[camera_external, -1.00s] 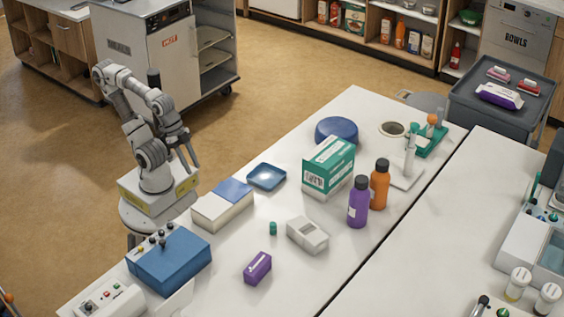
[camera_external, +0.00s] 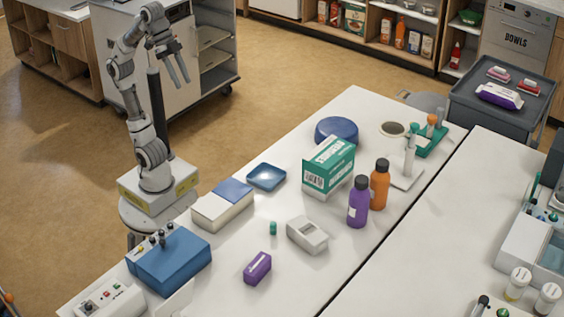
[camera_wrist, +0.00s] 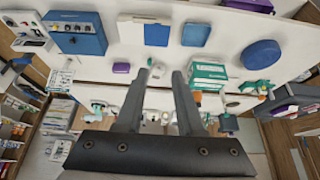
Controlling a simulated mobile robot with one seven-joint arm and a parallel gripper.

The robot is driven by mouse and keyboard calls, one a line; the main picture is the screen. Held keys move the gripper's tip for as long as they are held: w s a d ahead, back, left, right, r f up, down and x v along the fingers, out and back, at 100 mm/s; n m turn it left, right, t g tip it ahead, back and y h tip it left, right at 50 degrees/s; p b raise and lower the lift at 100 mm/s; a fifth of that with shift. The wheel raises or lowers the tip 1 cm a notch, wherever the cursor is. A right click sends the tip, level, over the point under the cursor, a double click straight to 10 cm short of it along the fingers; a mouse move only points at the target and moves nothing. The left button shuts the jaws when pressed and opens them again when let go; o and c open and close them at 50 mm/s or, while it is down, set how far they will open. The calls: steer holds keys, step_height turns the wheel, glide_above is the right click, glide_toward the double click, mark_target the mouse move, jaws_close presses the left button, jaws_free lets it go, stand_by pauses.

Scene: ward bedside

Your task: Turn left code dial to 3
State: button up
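A blue box (camera_external: 172,264) with several small dark knobs (camera_external: 154,240) along its far-left edge stands at the table's near-left end. These are likely the code dials, but their digits are too small to read. The box (camera_wrist: 80,44) and its row of knobs (camera_wrist: 68,28) also show at the upper left of the wrist view. My gripper (camera_external: 181,82) is raised high above and behind the table, well away from the box. Its two fingers (camera_wrist: 160,74) are apart with nothing between them.
A control panel (camera_external: 108,300) with coloured buttons is beside the blue box. A white-and-blue box (camera_external: 222,208), blue tray (camera_external: 267,176), purple box (camera_external: 257,267), grey device (camera_external: 307,235), green-white carton (camera_external: 328,172) and purple bottle (camera_external: 358,207) stand along the table.

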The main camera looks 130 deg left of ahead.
step_height(320, 180, up, 5)
steer(key=p, duration=0.1)
steer(key=w+d+r+n+g+p, duration=0.1)
steer(key=w+d+n+g+p, duration=0.25)
steer(key=w+d+p, duration=0.8)
steer(key=w+d+n+y+p, duration=0.1)
steer(key=d+n+y+p, duration=0.3)
steer(key=d+p, duration=1.35)
steer(key=n+t+b, duration=0.1)
steer(key=n+b, duration=0.1)
steer(key=b, duration=0.1)
glide_toward(170, 224)
steer(key=shift+m+h, duration=0.25)
steer(key=shift+h, duration=0.15)
steer(key=b+x, duration=0.1)
steer(key=x, duration=0.2)
steer(key=b+x, duration=0.1)
steer(key=x, duration=0.3)
steer(key=shift+w+a+f, duration=0.1)
steer(key=shift+a+f, duration=0.1)
steer(key=shift+a, duration=0.1)
